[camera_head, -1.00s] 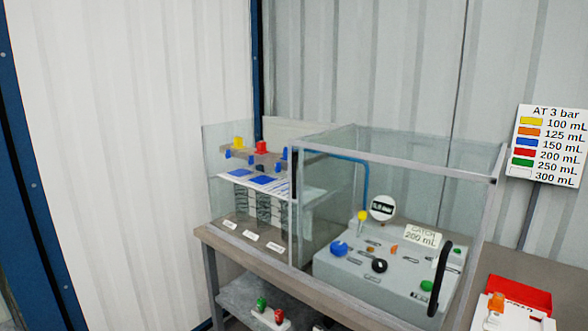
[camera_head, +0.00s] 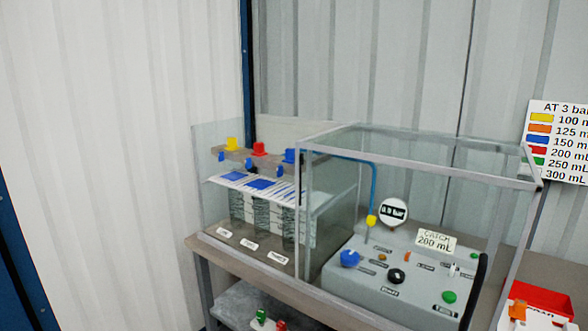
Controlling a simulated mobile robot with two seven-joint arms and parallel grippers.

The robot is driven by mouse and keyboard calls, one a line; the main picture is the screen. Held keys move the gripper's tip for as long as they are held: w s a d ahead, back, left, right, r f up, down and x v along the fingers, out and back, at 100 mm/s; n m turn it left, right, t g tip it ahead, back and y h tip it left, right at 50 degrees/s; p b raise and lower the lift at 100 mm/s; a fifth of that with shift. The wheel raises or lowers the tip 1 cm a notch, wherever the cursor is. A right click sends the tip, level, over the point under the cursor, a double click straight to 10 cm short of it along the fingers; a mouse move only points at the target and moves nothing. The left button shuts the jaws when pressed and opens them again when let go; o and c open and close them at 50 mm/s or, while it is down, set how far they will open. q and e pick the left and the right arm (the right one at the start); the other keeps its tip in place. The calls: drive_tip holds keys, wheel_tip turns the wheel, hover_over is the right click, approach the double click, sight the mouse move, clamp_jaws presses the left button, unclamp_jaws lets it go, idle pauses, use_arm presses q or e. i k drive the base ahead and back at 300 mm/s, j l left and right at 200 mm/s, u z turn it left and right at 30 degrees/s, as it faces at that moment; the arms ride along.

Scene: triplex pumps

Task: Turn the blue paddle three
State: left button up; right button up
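Which one is paddle three I cannot read from the labels. Neither of my grippers is in view.
A clear framed box (camera_head: 440,171) encloses a grey panel (camera_head: 375,290) with a blue knob (camera_head: 349,259), black knob (camera_head: 396,276), green button (camera_head: 449,297) and gauge (camera_head: 393,212). A red bin (camera_head: 541,300) stands at right. A colour chart (camera_head: 560,141) hangs on the wall.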

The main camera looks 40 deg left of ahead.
sight(281, 169)
drive_tip(key=j+z, duration=0.35)
drive_tip(key=j, duration=0.55)
drive_tip(key=j+z, duration=0.1)
drive_tip(key=j, duration=0.8)
drive_tip(key=k+j, duration=0.15)
drive_tip(key=j, duration=0.75)
drive_tip(key=z, duration=0.05)
